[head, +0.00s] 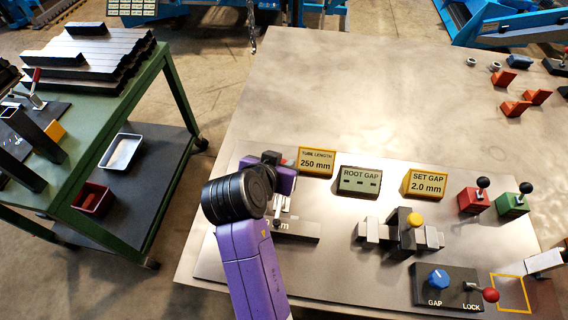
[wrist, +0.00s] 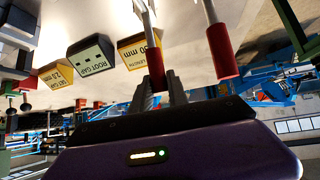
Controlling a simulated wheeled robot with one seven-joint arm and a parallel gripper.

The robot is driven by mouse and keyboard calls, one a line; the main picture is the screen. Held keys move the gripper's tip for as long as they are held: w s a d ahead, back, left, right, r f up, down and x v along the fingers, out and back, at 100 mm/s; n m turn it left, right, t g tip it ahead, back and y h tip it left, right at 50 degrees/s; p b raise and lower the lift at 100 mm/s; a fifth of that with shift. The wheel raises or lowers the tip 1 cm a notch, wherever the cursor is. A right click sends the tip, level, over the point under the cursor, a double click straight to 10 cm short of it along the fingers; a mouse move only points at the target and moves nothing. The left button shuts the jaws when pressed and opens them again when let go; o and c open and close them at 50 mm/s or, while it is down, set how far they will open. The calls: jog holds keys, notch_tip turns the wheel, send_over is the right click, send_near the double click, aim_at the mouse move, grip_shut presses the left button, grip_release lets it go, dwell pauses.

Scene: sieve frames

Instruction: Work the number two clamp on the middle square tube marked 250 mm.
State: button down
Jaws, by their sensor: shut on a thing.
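My gripper (wrist: 159,76) is shut on a red clamp handle (wrist: 155,60), which stands between its two dark fingers in the wrist view. A second red handle (wrist: 222,52) on a metal rod is beside it to the right, apart from the fingers. In the head view my purple hand (head: 286,180) is over the left fixture (head: 298,236), and my arm hides most of it. Only part of a marking ending in "m" shows there. The tube, its full marking and the clamp numbers cannot be read. A yellow sign (head: 317,161) behind reads tube length 250 mm.
A root gap display (head: 359,181) and a set gap sign (head: 425,183) stand to the right. A fixture with a yellow knob (head: 414,219) and a gap/lock box (head: 447,287) are at front right. A green cart (head: 170,85) is at left.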

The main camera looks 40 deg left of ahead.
jog(key=shift+s+d+r+t+y+b, duration=0.2)
jog(key=shift+s+d+t+y+b, duration=0.1)
jog(key=shift+s+t+b, duration=0.25)
jog(key=c, duration=1.3)
grip_release()
jog(key=v, duration=0.7)
jog(key=shift+s+b, duration=0.3)
jog(key=shift+s, duration=0.05)
jog(key=shift+d+r, duration=0.1)
jog(key=shift+r, duration=0.05)
